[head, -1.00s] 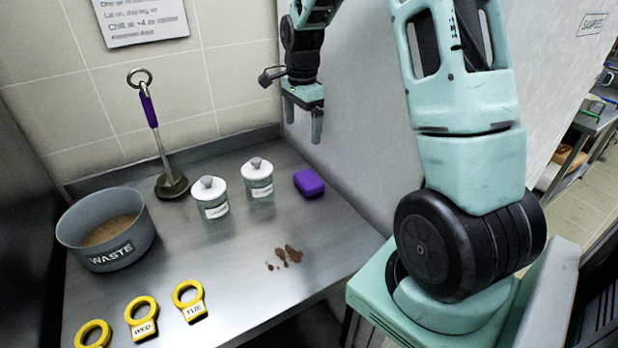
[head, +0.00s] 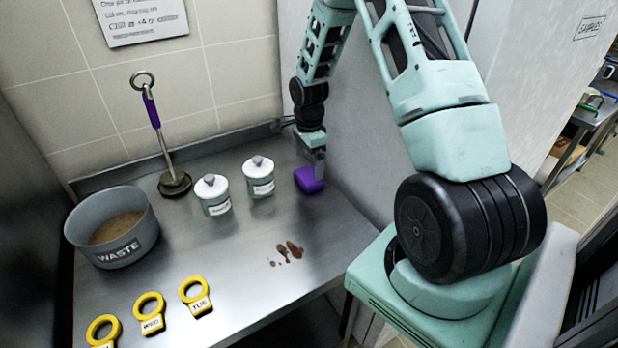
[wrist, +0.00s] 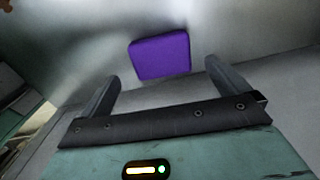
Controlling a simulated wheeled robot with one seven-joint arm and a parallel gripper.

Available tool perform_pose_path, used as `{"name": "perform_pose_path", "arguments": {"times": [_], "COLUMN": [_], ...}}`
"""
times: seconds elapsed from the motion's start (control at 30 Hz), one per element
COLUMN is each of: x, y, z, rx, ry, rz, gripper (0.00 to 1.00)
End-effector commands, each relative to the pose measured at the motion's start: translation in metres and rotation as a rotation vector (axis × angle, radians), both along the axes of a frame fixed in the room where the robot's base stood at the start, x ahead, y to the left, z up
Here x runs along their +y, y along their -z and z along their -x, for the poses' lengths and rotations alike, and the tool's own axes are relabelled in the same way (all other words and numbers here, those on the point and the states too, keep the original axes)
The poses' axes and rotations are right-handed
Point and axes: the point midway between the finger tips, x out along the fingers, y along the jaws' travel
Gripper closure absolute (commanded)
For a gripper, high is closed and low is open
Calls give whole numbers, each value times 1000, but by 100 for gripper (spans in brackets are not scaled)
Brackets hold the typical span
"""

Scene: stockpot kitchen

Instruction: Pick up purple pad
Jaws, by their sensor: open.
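The purple pad (head: 307,181) lies on the steel counter near its right side, by the wall panel. In the wrist view the purple pad (wrist: 160,56) sits just beyond the fingertips, roughly centred between them. My gripper (head: 318,168) is low at the pad, and one finger partly covers it in the head view. In the wrist view my gripper (wrist: 160,85) shows its two fingers spread apart with nothing between them. I cannot tell whether a finger touches the pad.
Two lidded white jars (head: 259,176) (head: 212,194) stand left of the pad. A grey WASTE pot (head: 112,228), a purple-handled ladle-like tool (head: 172,180), yellow ring tags (head: 195,296) and a brown spill (head: 287,251) are on the counter. The wall panel (head: 370,130) is close on the right.

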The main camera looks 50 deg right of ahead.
Motion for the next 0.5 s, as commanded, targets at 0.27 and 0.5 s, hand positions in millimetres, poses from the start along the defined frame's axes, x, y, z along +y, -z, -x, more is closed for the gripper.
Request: {"name": "perform_pose_path", "arguments": {"times": [0.27,0.5], "x": [-1,-2], "y": [34,46], "z": [0,-1], "rx": [3,-1], "ry": [-1,-1], "rz": [-2,0], "gripper": [0,0]}}
